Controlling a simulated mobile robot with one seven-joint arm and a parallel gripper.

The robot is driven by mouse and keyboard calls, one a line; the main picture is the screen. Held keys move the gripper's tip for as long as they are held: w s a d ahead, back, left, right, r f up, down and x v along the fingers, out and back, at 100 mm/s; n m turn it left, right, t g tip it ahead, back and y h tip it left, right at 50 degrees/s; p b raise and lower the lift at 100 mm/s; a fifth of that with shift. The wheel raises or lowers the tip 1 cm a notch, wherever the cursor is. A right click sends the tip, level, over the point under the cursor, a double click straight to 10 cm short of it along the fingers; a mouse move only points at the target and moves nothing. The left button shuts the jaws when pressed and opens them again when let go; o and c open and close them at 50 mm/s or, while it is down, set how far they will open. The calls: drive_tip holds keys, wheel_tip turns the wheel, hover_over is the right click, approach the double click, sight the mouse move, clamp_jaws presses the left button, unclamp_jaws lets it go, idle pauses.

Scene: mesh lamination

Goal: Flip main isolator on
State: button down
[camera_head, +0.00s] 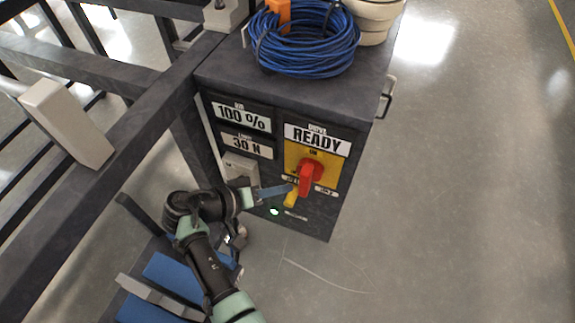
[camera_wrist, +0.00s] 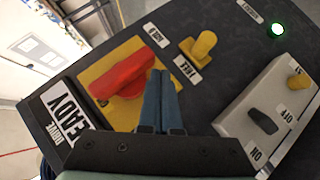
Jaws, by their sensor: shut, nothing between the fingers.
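The main isolator is a red rotary handle (camera_head: 311,177) on a yellow plate (camera_head: 331,174) on the dark cabinet's front. In the head view the handle stands roughly upright, below a small label that seems to read ON. It also shows in the wrist view as a red handle (camera_wrist: 124,76). My gripper (camera_head: 289,189) is shut and empty, its blue fingers coming in from the left. In the wrist view my gripper (camera_wrist: 160,76) has its fingertips close beside the handle's end. I cannot tell whether they touch it.
A yellow knob (camera_wrist: 200,46) sits close by, with labels reading HOLD and FREE. A grey switch box (camera_wrist: 262,118) has a black rocker. A green lamp (camera_head: 274,211) is lit. The display (camera_head: 318,139) reads READY. Blue cable (camera_head: 305,40) lies on top. Floor at right is clear.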

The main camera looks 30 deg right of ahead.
drive_tip(key=v, duration=0.6)
drive_tip(key=shift+p, duration=0.4)
